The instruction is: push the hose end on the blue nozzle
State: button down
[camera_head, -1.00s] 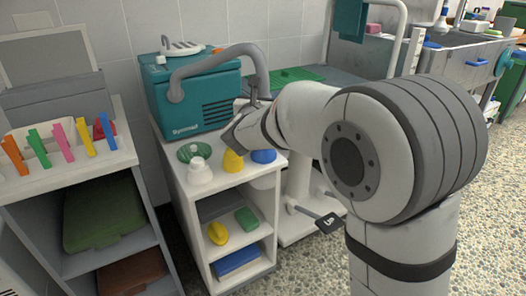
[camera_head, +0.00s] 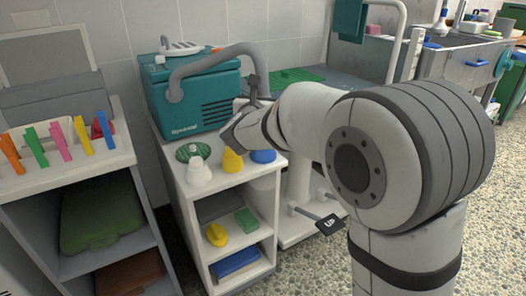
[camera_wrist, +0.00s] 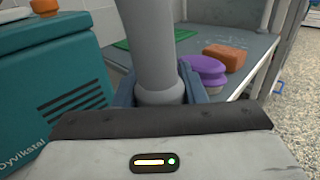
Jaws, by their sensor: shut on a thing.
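The grey hose (camera_head: 214,58) runs from the teal dryer (camera_head: 196,105) in an arch and hangs down at its free side. My gripper (camera_wrist: 160,92) is shut on the hose, which stands upright between its blue-grey fingers in the wrist view (camera_wrist: 149,45). In the head view my arm hides the hose's lower end. The blue nozzle (camera_head: 263,157) sits on the white cart top, below my gripper and partly covered by my arm. It does not show in the wrist view. I cannot see the hose end touching it.
A yellow nozzle (camera_head: 232,161) and a white nozzle (camera_head: 198,173) stand left of the blue one on the cart (camera_head: 217,184). A green round piece (camera_head: 194,151) lies behind them. A purple brush (camera_wrist: 205,72) and an orange block (camera_wrist: 225,56) lie on the grey table.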

jog(key=shift+f, duration=1.25)
dwell(1.2)
